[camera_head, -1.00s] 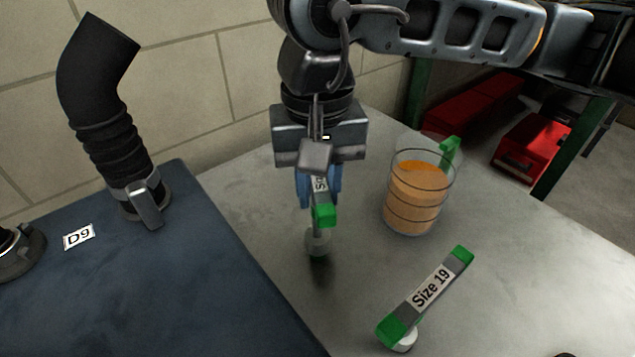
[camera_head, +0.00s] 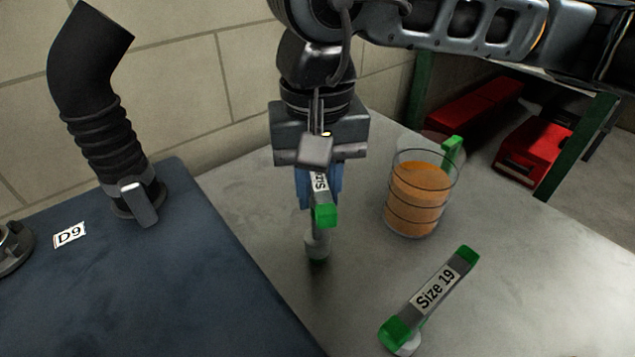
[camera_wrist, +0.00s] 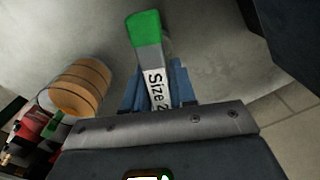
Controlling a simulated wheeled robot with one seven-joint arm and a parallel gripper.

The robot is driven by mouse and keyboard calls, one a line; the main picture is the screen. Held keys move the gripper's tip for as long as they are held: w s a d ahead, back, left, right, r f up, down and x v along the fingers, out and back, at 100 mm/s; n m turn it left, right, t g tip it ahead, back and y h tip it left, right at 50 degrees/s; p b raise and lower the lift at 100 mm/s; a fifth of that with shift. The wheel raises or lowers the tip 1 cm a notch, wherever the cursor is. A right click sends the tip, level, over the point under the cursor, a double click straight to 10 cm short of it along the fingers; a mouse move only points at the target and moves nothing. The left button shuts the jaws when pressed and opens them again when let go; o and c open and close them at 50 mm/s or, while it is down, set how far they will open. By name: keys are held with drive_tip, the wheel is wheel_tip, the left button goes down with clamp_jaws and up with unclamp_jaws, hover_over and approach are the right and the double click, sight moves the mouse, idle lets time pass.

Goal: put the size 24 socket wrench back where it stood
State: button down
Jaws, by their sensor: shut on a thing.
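My gripper (camera_head: 320,188) is shut on a wrench (camera_head: 324,214) with green ends and a white label. In the head view the label is mostly hidden by the fingers. In the wrist view the wrench (camera_wrist: 146,40) sticks out past the blue fingers (camera_wrist: 160,85), and its label reads "Size 2" with the rest covered. Its grey socket end points down at the bench; I cannot tell whether it touches the surface.
A clear jar of orange liquid (camera_head: 418,200) stands right of my gripper, with a green-ended item (camera_head: 452,148) behind it. A dark blue block marked D9 (camera_head: 69,235) with a black hose (camera_head: 95,110) is on the left. Grey bench (camera_head: 520,270) is clear at the right.

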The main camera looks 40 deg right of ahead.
drive_tip(key=shift+f, duration=0.15)
drive_tip(key=shift+f+b, duration=0.45)
drive_tip(key=shift+b, duration=0.3)
drive_tip(key=shift+f+b, duration=0.6)
drive_tip(key=shift+b, duration=0.1)
drive_tip(key=c, duration=0.8)
unclamp_jaws()
drive_tip(key=shift+c, duration=0.2)
drive_tip(key=shift+o, duration=0.4)
drive_tip(key=o, duration=0.5)
drive_tip(key=shift+r, duration=0.1)
